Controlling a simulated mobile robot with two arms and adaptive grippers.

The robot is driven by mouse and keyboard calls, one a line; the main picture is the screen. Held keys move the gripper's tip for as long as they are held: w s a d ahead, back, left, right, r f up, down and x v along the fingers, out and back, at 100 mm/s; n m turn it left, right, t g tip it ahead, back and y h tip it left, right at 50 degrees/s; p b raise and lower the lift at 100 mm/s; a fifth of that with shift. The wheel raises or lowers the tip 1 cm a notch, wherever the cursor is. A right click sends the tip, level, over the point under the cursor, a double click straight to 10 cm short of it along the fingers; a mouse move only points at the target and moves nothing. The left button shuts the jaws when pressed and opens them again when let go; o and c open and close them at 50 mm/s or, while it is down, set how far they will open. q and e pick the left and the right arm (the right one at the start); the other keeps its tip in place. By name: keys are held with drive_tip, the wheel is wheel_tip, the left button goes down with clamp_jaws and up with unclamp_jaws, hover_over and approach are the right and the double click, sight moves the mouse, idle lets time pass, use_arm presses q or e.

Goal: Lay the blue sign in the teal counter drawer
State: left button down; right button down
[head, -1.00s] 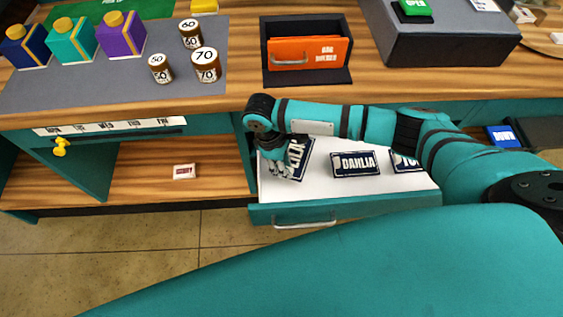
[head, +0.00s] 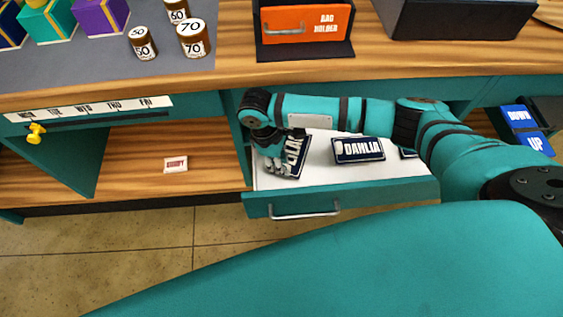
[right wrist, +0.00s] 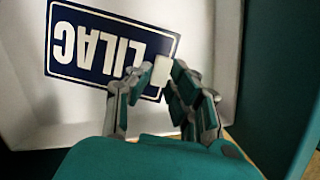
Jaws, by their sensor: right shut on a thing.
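The teal counter drawer (head: 390,194) stands open below the counter, with a white inside and a metal handle. My right gripper (head: 280,160) is inside it at the left, shut on the dark blue LILAC sign (head: 294,158). In the right wrist view the LILAC sign (right wrist: 95,45) lies over the white drawer floor, lettering upside down, with a small white piece between the fingertips (right wrist: 163,80). I cannot tell whether the sign touches the floor. A dark blue DAHLIA sign (head: 358,150) lies mid-drawer. Another sign (head: 408,152) is mostly hidden by my right arm. My left gripper is out of view.
The wooden counter edge (head: 180,82) runs above the drawer, with an orange bag holder (head: 305,25) and several weight jars on top. An open shelf (head: 135,160) with a small white-and-red card (head: 176,164) is at the left.

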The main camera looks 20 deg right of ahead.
drive_tip(key=shift+f, duration=0.5)
idle(0.4)
drive_tip(key=c, duration=1.1)
unclamp_jaws()
drive_tip(key=shift+c, duration=0.2)
drive_tip(key=v, duration=1.2)
